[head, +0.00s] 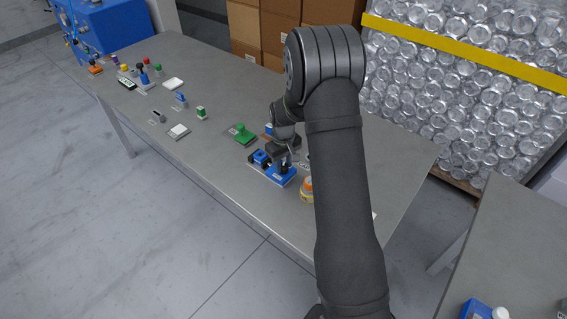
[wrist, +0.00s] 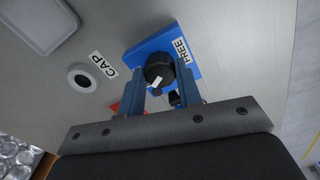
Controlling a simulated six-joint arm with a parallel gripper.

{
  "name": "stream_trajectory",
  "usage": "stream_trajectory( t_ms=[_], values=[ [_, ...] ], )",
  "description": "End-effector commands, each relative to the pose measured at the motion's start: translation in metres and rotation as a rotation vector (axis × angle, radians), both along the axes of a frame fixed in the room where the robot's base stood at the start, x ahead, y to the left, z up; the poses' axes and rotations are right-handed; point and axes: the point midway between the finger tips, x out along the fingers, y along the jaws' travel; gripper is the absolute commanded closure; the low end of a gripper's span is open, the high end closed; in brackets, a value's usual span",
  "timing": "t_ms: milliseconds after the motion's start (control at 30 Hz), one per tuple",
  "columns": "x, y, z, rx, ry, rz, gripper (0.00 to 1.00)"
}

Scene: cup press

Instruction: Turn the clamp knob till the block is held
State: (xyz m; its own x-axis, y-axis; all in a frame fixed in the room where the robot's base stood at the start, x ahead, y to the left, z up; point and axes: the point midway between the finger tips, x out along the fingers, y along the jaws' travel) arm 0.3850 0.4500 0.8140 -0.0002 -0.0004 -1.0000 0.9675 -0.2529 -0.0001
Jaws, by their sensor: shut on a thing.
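The clamp is a blue base (head: 283,178) on the table in the head view, below my gripper (head: 287,158). In the wrist view its blue plate (wrist: 148,48) carries a white label reading FREE (wrist: 183,52). A black knob (wrist: 157,67) with a white pointer mark stands at the plate. My gripper (wrist: 160,76) is shut on this knob, one finger on each side. A small blue piece (head: 260,157) sits at the left end of the clamp in the head view. I cannot tell whether it is the block or whether it is held.
A green piece (head: 242,132) lies left of the clamp, and an orange and yellow round item (head: 307,190) stands right of it. A white ring (wrist: 81,78) lies by a CAP label (wrist: 102,65). Several small items stand at the table's far left.

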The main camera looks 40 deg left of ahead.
Motion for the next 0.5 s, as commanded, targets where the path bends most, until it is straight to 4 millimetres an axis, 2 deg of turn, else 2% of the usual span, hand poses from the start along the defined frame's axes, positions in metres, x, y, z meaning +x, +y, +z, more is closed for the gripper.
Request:
stream_trajectory(
  t_ms=[300, 500],
  values=[
    [-0.0001, 0.0005, 0.0006, 0.001, 0.0, -0.234, 0.91],
    [-0.0001, 0.0007, 0.0007, 0.001, 0.0, -0.271, 0.91]
  ],
)
